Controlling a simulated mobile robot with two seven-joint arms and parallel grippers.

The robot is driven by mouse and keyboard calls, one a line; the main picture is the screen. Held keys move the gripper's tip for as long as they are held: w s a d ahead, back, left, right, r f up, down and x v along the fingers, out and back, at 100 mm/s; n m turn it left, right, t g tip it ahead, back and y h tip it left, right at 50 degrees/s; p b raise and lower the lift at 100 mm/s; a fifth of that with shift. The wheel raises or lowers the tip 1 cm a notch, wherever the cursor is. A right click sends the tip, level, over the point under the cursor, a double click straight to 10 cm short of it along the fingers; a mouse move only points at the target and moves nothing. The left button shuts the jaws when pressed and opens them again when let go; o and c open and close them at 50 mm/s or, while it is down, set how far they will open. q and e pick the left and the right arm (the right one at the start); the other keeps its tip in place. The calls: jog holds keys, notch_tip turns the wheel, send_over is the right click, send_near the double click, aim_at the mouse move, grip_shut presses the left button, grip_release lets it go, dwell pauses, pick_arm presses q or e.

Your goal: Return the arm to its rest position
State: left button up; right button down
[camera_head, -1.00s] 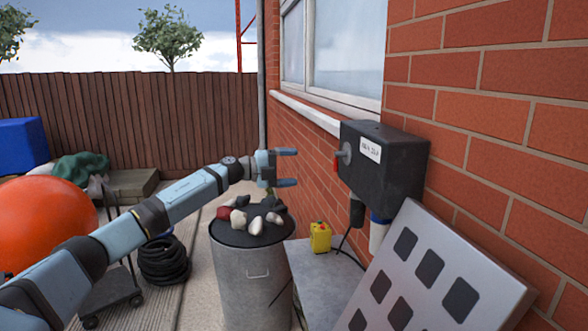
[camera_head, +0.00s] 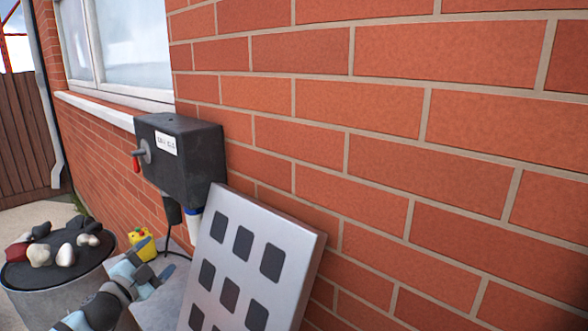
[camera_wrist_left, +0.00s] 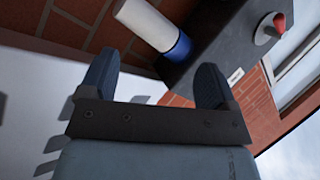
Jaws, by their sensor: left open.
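My left gripper (camera_head: 150,263) is low in the head view, open and empty. It is beside the leaning grey panel and below the black wall box. In the left wrist view, both fingers of the left gripper (camera_wrist_left: 154,84) stand apart with nothing between them. My right gripper is in neither view.
The black box (camera_head: 192,165) with a red-handled lever is on the brick wall (camera_head: 420,150). A panel (camera_head: 240,230) with dark squares leans below it. A yellow container (camera_head: 137,237) is behind my gripper. A drum (camera_head: 60,285) with several stones stands left.

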pick_arm(q)
jog(key=s+d+f+n+g+y, duration=0.3)
jog(key=s+f+n, duration=0.2)
jog(key=s+f, duration=0.3)
jog(key=s+d+f+n+g+y, duration=0.2)
jog(key=s+f+n+g+y, duration=0.25)
jog(key=s, duration=0.65)
jog(key=s+d+f+n+g+h, duration=0.15)
jog(key=s+g, duration=0.25)
jog(key=s, duration=0.8)
jog(key=s+f+n+g, duration=0.2)
jog(key=s+f+g, duration=0.1)
jog(key=s, duration=0.9)
jog(key=w+d+f+m+t+h+p, duration=0.1)
jog(key=w+d+f+t+p, duration=0.3)
jog(key=p, duration=0.6)
jog(key=w+d+t+h, duration=0.1)
jog(key=d+t, duration=0.1)
jog(key=t, duration=0.1)
jog(key=shift+w+d+f+h, duration=0.15)
jog(key=shift+w+d+h, duration=0.2)
jog(key=shift+d+h, duration=0.05)
